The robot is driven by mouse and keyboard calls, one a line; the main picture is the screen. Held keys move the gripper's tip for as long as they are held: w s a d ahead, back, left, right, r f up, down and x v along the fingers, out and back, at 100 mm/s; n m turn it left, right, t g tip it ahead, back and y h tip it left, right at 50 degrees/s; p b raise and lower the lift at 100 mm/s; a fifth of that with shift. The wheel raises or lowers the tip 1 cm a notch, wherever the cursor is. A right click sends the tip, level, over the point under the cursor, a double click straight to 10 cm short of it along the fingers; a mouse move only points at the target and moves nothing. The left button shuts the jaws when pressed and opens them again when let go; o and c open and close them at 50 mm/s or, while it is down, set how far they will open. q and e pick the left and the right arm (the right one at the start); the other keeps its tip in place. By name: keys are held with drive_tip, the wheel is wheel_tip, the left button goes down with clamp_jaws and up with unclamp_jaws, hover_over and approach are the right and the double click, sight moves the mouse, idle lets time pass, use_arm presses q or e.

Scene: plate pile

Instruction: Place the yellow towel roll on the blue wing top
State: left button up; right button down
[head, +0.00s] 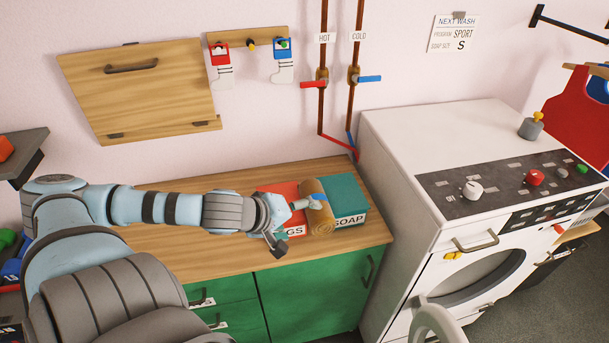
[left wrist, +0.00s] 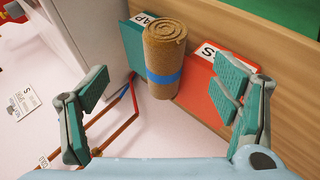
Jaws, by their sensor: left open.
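The towel roll (head: 318,213) is tan-yellow with a blue band. It lies on the counter between a red panel and a teal one, and also shows in the left wrist view (left wrist: 165,50). The teal panel marked SOAP (head: 345,191) is the bluish surface beside it; it is partly hidden by the roll in the left wrist view (left wrist: 131,42). I cannot tell whether it is the blue wing. My left gripper (head: 287,224) is open and empty just left of the roll; the roll shows beyond and between its spread fingers (left wrist: 165,95). My right gripper is out of view.
The red panel (head: 277,190), with a partly covered label, lies left of the roll. The wooden counter (head: 200,260) is clear at the front left. A white washing machine (head: 425,135) stands at the right.

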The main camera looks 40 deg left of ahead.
sight(323, 222)
use_arm(q)
drive_tip(key=f+b, duration=0.1)
drive_tip(key=w+f+b, duration=0.1)
drive_tip(key=b, duration=0.1)
drive_tip(key=w+f+b, duration=0.1)
drive_tip(key=f, duration=0.1)
drive_tip(key=shift+d+b, duration=0.1)
drive_tip(key=shift+b, duration=0.3)
drive_tip(key=x, duration=0.1)
drive_tip(key=b+x, duration=0.2)
drive_tip(key=shift+w+r, duration=0.1)
drive_tip(key=shift+w, duration=0.35)
drive_tip(key=b+x, duration=0.2)
drive_tip(key=x, duration=0.3)
drive_tip(key=shift+w+f, duration=0.2)
drive_tip(key=shift+w, duration=0.15)
drive_tip(key=shift+s+r, duration=0.1)
drive_tip(key=c, duration=1.5)
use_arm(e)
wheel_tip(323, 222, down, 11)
